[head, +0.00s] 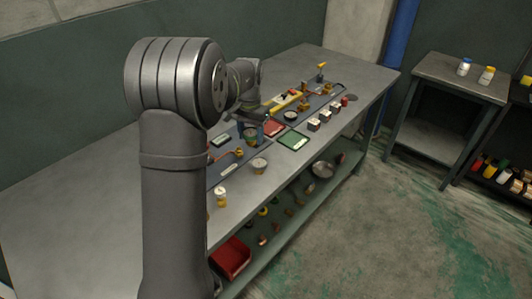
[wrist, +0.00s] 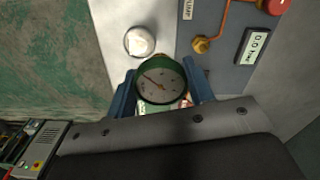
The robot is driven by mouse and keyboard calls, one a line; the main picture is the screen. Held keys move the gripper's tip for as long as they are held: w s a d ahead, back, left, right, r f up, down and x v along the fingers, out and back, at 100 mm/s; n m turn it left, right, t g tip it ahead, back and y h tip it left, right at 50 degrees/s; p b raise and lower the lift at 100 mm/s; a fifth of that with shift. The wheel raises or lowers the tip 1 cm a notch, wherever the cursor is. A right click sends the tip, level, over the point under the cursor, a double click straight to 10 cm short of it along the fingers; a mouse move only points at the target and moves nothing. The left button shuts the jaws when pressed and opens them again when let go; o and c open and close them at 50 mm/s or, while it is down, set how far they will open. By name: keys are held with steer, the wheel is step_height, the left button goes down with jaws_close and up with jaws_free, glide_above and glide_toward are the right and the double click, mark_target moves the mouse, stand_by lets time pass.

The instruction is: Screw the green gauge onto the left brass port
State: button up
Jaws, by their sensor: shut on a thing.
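The green gauge (wrist: 161,80) has a pale round dial and faces the wrist camera. My gripper (wrist: 161,88) is shut on it, with one blue finger on each side. In the head view my gripper (head: 256,128) is over the near half of the bench's grey panel, partly behind my arm. A brass fitting (wrist: 200,45) with a copper pipe shows apart from the gauge, above and right of it in the wrist view. A brass fitting (head: 238,152) also shows in the head view. I cannot tell for certain which fitting is the left port.
A round pale-topped container (wrist: 139,42) is close to the gauge. A digital display (wrist: 254,45) and a red knob (wrist: 274,5) are beside the pipe. A green-framed device (head: 293,140), small boxes (head: 313,124) and a cup (head: 260,165) stand along the bench's front.

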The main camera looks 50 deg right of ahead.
steer(key=w, duration=0.5)
steer(key=w+d+f, duration=0.1)
steer(key=w, duration=0.1)
steer(key=shift+w, duration=0.3)
steer(key=shift+f, duration=2.2)
steer(key=shift+f, duration=0.95)
steer(key=shift+m, duration=1.8)
steer(key=m, duration=0.2)
steer(key=shift+m, duration=0.7)
